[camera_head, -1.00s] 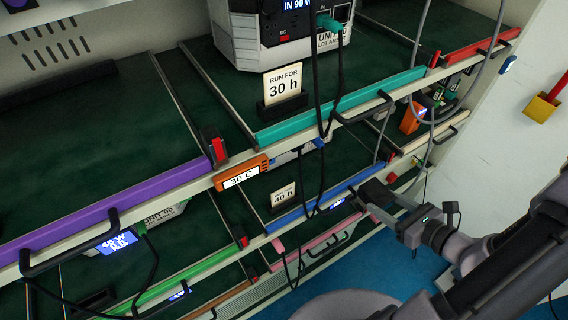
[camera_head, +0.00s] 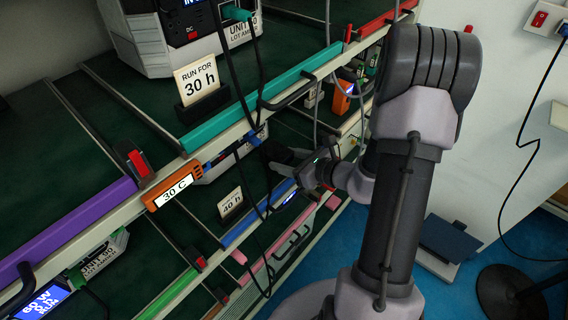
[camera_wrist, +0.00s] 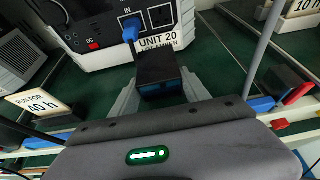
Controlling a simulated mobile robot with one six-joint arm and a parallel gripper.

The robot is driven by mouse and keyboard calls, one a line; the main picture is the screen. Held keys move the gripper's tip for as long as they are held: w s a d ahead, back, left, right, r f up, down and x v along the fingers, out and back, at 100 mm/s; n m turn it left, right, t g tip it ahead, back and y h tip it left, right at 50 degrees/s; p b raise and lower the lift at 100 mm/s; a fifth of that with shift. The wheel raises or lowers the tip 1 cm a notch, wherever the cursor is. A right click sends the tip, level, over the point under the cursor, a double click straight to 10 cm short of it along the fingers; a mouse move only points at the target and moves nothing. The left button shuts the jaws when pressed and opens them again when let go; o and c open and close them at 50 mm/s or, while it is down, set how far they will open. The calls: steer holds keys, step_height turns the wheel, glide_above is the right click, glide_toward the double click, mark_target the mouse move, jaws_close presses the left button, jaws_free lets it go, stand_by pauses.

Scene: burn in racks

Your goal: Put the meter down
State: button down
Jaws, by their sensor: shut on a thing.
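In the wrist view, a dark block with blue edges (camera_wrist: 160,78), apparently the meter, sits between the grey fingers of my gripper (camera_wrist: 160,92). My gripper is shut on it, in front of the white UNIT 20 box (camera_wrist: 110,30). A blue plug (camera_wrist: 131,29) is in that box's IN socket. Whether the block touches the box or the shelf I cannot tell. In the head view, my gripper (camera_head: 290,160) reaches in at the shelf level of the 40 h card (camera_head: 231,203); the held block is hard to make out there.
The green shelf deck (camera_wrist: 215,55) has some bare room right of UNIT 20. A blue front rail (camera_head: 245,228) and black cables (camera_head: 265,190) lie near my gripper. An orange device (camera_head: 342,97) stands farther right. The upper shelf's teal rail (camera_head: 240,105) is above.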

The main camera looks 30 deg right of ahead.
steer(key=shift+w+a+f+b, duration=0.15)
steer(key=shift+w+f+b, duration=0.1)
steer(key=shift+f, duration=0.2)
steer(key=shift+w+a+f+b, duration=0.1)
steer(key=shift+w+f+b, duration=0.15)
steer(key=shift+f, duration=0.2)
steer(key=shift+s+d+r, duration=0.1)
steer(key=shift+s+r, duration=0.05)
steer(key=shift+f, duration=0.25)
steer(key=c, duration=0.5)
jaws_free()
steer(key=shift+r, duration=0.1)
